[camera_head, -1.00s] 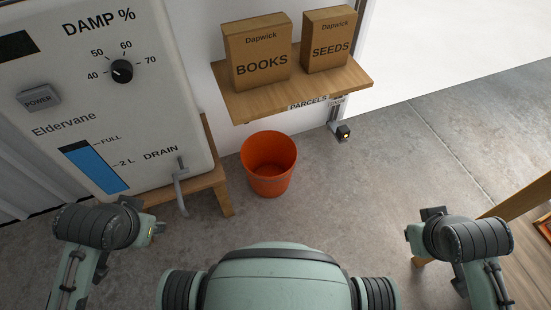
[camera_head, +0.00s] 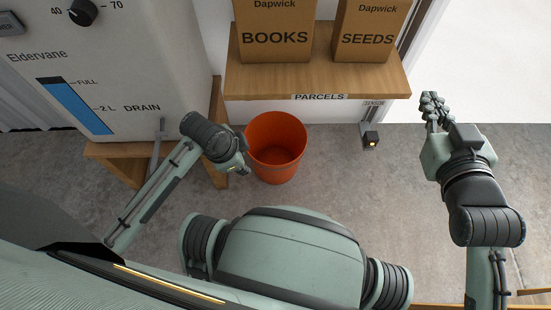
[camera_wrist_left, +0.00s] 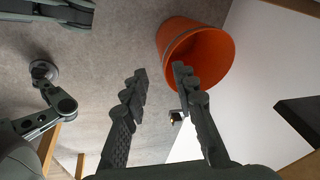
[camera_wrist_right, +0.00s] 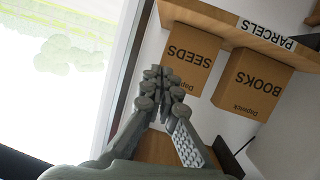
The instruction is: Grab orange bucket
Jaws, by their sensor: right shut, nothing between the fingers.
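The orange bucket (camera_head: 285,140) stands upright on the concrete floor, below the front of the parcel shelf. It also shows in the left wrist view (camera_wrist_left: 217,58), where one finger of my left gripper (camera_wrist_left: 161,72) overlaps its rim. The left fingers are apart with bare floor between them; I cannot tell whether one touches the bucket. In the head view the left wrist hides most of those fingers, just left of the bucket. My right gripper (camera_head: 432,106) is shut and empty, to the right of the shelf; its fingers are together in the right wrist view (camera_wrist_right: 158,78).
The wooden shelf (camera_head: 310,78) holds a BOOKS box (camera_head: 274,35) and a SEEDS box (camera_head: 368,38). The dehumidifier (camera_head: 110,75) rests on a wooden stand (camera_head: 120,158) left of the bucket. A small sensor (camera_head: 370,138) is right of it. Floor between bucket and sensor is clear.

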